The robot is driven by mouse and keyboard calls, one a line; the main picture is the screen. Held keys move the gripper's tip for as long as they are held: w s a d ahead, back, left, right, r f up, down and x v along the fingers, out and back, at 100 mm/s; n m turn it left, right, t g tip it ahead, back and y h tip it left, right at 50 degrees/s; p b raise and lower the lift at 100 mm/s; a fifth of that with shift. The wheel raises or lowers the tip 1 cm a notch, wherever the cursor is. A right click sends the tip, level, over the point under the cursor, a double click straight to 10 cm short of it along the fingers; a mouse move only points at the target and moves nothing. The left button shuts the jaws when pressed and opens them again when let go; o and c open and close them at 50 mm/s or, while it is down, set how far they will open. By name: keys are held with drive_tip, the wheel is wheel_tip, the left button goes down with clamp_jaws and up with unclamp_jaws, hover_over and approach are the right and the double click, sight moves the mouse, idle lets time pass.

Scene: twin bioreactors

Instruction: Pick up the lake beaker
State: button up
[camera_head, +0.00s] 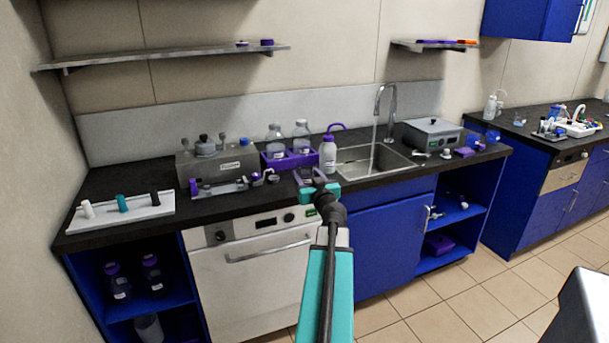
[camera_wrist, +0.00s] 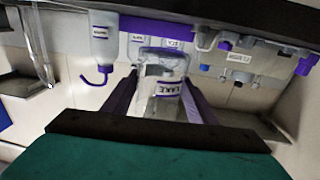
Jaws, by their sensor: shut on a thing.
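The lake beaker (camera_wrist: 166,104) is a clear glass vessel with a white label whose small text is hard to read. It sits between the two purple fingers of my gripper (camera_wrist: 163,88) in the wrist view, which is upside down. The gripper is shut on it. In the head view my gripper (camera_head: 314,180) is over the front of the black counter, in front of the purple rack and wash bottle. The beaker is small and mostly hidden there. I cannot tell whether it is clear of the counter.
A purple rack (camera_head: 289,161) with two clear bottles stands just behind. A white wash bottle (camera_head: 328,156) with a purple spout is beside it. The sink (camera_head: 372,159) with running tap is to the right. A grey device (camera_head: 217,163) and white tray (camera_head: 121,211) are to the left.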

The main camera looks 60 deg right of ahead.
sight(308, 178)
drive_tip(key=shift+v, duration=1.6)
drive_tip(key=shift+w+a+r, duration=0.1)
drive_tip(key=shift+a+r, duration=0.05)
